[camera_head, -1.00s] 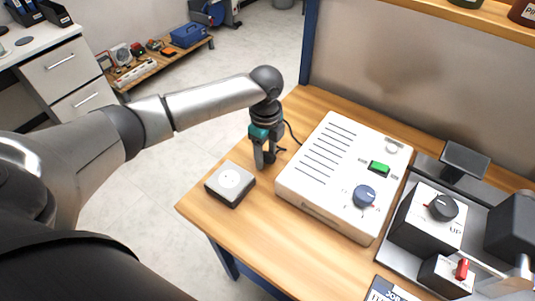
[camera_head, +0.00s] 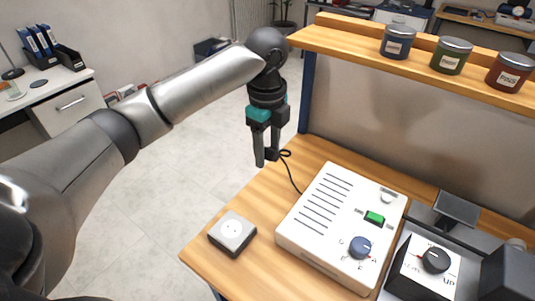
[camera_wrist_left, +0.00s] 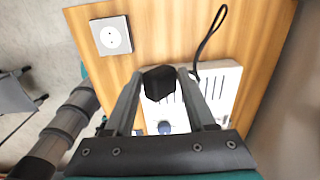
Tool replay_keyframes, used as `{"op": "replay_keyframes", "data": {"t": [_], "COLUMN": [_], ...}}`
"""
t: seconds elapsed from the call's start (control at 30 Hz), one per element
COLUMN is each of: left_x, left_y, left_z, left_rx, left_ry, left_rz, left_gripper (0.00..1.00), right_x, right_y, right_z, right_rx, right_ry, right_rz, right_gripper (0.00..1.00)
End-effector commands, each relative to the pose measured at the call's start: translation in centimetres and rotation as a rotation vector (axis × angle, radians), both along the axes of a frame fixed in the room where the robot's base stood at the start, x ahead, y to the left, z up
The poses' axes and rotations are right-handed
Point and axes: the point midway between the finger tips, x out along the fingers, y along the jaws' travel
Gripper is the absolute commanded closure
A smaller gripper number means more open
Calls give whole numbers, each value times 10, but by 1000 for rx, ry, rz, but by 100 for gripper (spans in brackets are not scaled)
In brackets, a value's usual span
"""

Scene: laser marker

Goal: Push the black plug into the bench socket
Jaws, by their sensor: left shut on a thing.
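My left gripper (camera_head: 266,160) is shut on the black plug (camera_head: 272,154), which hangs in the air above the bench's left part. In the left wrist view the plug (camera_wrist_left: 159,83) sits between the two fingertips of my left gripper (camera_wrist_left: 158,86). A black cord runs from near the plug down to the white box. The bench socket (camera_head: 232,231), a small grey-white block with a round face, sits on the wooden bench near its left corner. It also shows in the left wrist view (camera_wrist_left: 111,36), apart from the plug. My right gripper is not in view.
The white vented box (camera_head: 335,225) with a green switch and blue knob stands right of the socket. A machine with a black dial (camera_head: 435,260) stands farther right. A shelf (camera_head: 350,38) with several jars is above the bench. Bare wood surrounds the socket.

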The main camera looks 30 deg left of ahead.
Motion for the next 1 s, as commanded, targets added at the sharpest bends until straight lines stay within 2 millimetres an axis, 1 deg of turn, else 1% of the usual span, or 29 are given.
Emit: {"op": "replay_keyframes", "data": {"t": [0.23,0.33,1.0], "left_x": [0,0,0], "left_y": [0,0,0], "left_z": [0,-4,-44], "left_rx": [-1,-1,-1], "left_ry": [-1,0,0], "left_rz": [-1,0,-1], "left_gripper": [93,93,93], "right_x": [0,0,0], "right_y": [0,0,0], "right_z": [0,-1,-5], "right_rx": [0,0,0], "right_ry": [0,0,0], "right_rz": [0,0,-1], "right_gripper": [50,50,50]}}
